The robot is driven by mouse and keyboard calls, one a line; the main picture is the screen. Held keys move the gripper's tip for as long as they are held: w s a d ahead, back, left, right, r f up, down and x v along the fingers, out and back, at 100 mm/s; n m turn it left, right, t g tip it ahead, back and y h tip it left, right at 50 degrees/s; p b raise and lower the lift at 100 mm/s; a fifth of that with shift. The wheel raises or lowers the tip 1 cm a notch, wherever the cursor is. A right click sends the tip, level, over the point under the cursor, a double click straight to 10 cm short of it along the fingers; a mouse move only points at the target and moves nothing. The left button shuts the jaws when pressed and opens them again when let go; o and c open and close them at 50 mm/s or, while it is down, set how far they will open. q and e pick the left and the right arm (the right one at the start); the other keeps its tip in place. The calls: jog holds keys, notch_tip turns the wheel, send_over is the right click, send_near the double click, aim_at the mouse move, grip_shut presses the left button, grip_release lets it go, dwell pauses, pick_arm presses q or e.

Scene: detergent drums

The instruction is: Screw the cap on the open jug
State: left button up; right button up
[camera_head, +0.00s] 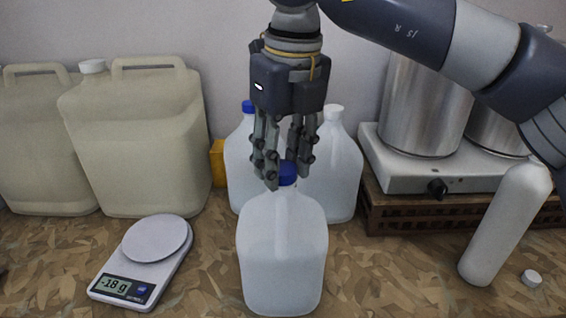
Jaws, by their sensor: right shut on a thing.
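The front jug (283,250) is translucent white and stands upright on the counter in the middle of the head view. A blue cap (287,177) sits at the top of its neck; whether it is threaded on cannot be told. My right gripper (288,172) points straight down from above, its fingers shut on the blue cap at the jug's mouth. The fingers hide part of the cap. My left gripper is not in view.
Two similar jugs stand close behind, one blue-capped (243,155) and one white-capped (336,165). A scale (140,262) lies left, beige canisters (135,140) behind it. At right are a hotplate (405,175) with metal pots, a leaning white bottle (503,225) and a loose white cap (531,278).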

jog(key=shift+f+m+b, duration=0.15)
jog(key=shift+m+b, duration=0.35)
jog(key=shift+m, duration=0.2)
jog(key=shift+m+b, duration=0.4)
jog(key=shift+m, duration=0.7)
jog(key=shift+m+h, duration=0.3)
jog(key=shift+m, duration=0.7)
jog(key=o, duration=0.4)
jog(key=shift+o, duration=0.2)
jog(key=shift+r, duration=0.3)
